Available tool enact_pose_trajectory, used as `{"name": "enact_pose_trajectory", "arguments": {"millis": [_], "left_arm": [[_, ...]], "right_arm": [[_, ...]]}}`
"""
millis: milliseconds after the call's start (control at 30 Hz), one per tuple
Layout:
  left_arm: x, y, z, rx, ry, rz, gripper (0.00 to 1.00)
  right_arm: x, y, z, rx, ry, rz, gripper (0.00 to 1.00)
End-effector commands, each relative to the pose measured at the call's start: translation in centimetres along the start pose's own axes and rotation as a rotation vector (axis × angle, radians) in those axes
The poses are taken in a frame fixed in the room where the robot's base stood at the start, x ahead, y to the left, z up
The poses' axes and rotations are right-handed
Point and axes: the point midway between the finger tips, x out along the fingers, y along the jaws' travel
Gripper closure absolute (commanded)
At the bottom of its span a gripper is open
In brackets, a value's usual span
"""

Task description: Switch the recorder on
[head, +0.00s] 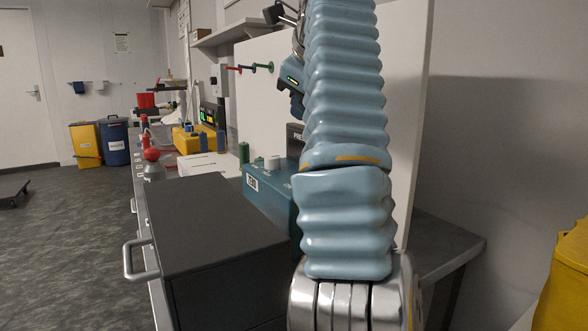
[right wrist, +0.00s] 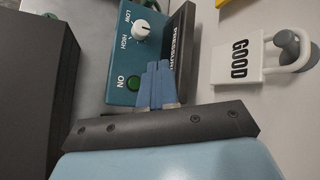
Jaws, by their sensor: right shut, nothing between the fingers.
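A teal box with a white knob (right wrist: 141,31) marked LOW and HIGH shows in the right wrist view, beside a dark panel (right wrist: 178,45) whose label is partly covered. I take this teal box (right wrist: 122,60) for the recorder. Its round green button (right wrist: 133,83) is marked ON; I cannot tell whether it is lit. My right gripper (right wrist: 154,68) is shut and empty, its blue fingers just right of the button in the picture; contact cannot be told. In the head view the teal box (head: 262,188) is partly hidden behind my right arm. My left gripper is not in view.
A dark grey cabinet (head: 200,225) stands in front of the teal box. A white upright panel (head: 410,100) rises behind my arm. A white tag reading GOOD (right wrist: 240,55) hangs by a grey hook. Bottles and a yellow case (head: 186,142) stand farther along the bench.

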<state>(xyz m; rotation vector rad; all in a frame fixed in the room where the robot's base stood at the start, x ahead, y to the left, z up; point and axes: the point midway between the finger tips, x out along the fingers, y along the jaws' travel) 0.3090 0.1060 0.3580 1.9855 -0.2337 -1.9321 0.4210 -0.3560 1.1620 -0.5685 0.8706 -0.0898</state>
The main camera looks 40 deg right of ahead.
Motion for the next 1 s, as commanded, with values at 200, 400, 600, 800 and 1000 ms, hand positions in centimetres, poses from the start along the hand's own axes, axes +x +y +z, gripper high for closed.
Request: {"name": "enact_pose_trajectory", "arguments": {"millis": [200,400,600,800,1000], "left_arm": [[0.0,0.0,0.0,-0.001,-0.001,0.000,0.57],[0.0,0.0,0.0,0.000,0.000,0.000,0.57],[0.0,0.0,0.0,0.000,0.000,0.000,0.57],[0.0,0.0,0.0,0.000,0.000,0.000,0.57],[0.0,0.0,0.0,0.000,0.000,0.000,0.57]], "right_arm": [[0.0,0.0,0.0,0.000,0.000,0.000,1.00],[0.1,0.1,0.0,-0.001,0.001,0.002,1.00],[1.2,0.8,-0.2,-0.005,0.004,0.008,1.00],[2.3,1.9,-1.7,0.000,-0.001,0.004,1.00],[4.3,3.3,-3.2,0.000,0.001,0.002,1.00]]}}
